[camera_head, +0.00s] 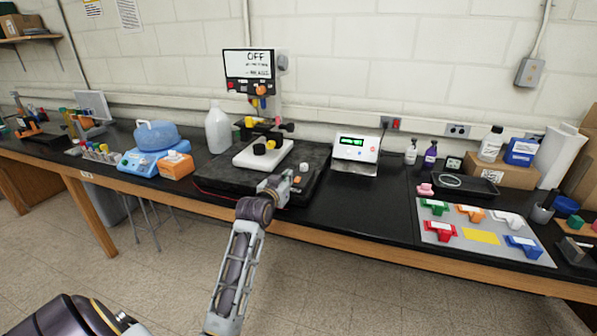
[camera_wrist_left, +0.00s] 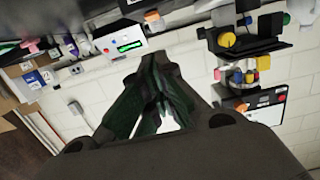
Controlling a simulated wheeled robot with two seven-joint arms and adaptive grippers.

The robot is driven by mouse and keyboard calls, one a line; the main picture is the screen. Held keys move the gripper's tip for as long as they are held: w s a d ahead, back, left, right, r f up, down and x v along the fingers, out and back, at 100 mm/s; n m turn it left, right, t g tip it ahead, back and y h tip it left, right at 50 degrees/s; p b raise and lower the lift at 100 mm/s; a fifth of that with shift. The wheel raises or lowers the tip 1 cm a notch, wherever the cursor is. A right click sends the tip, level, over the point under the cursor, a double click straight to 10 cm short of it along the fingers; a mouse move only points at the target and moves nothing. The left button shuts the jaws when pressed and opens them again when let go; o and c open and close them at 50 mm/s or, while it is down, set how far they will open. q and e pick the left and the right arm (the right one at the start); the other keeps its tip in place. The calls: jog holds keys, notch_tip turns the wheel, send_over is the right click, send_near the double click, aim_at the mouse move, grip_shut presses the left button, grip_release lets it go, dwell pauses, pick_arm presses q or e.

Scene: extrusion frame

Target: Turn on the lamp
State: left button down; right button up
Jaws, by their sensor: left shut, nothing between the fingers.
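No thing in view is clearly a lamp. A stand at the back of the bench carries a panel (camera_head: 249,64) with a white screen reading OFF and red and orange controls below it. Under it, a white block (camera_head: 263,153) with black and yellow knobs sits on a black slab (camera_head: 215,176). My left gripper (camera_head: 288,181) is over the slab's front right part, in front of the white block and below the panel. In the left wrist view its fingers (camera_wrist_left: 158,60) are together with nothing between them. That view is upside down, with coloured knobs (camera_wrist_left: 243,77) to the right. My right gripper is not in view.
A white meter (camera_head: 356,147) with a green display stands right of the slab. A white jug (camera_head: 217,130), a blue tub (camera_head: 156,137) and an orange box (camera_head: 176,165) stand left. A grey mat (camera_head: 447,249) with coloured blocks lies right. The bench between meter and mat is clear.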

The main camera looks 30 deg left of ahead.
pick_arm(q)
jog(key=r, duration=0.2)
jog(key=p, duration=0.1)
send_over(296, 181)
jog(key=shift+s+d+f, duration=0.1)
jog(key=shift+s+f, duration=0.1)
jog(key=shift+f, duration=0.45)
jog(key=shift+w+f, duration=0.15)
jog(key=shift+f, duration=0.9)
jog(key=shift+w+f, duration=0.15)
jog(key=shift+f, duration=0.85)
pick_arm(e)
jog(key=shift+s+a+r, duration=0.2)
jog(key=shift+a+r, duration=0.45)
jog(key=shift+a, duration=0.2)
pick_arm(q)
jog(key=shift+p, duration=0.3)
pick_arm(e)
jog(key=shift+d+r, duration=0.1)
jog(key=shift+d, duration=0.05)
